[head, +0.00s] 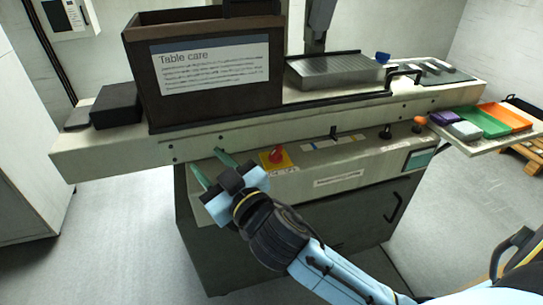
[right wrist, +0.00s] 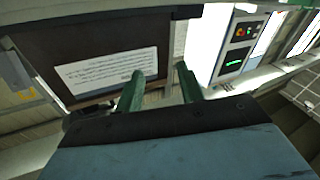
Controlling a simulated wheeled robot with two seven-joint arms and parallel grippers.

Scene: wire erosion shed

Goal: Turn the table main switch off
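The table main switch (head: 277,155), a red rotary knob on a yellow plate, is on the front panel of the machine table in the head view. The angle of its handle is too small to read. My right gripper (head: 206,159) is left of the switch and apart from it, in front of the panel. Its green fingers are spread with nothing between them. In the right wrist view, my right gripper (right wrist: 160,70) also shows open and empty; the switch is not identifiable there. My left gripper is not in view.
A dark box (head: 212,108) with a "Table care" sign stands on the machine table (head: 110,150), above the switch. Levers and knobs (head: 419,124) sit along the panel to the right. Coloured trays (head: 485,122) lie on the side shelf. Floor at left is clear.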

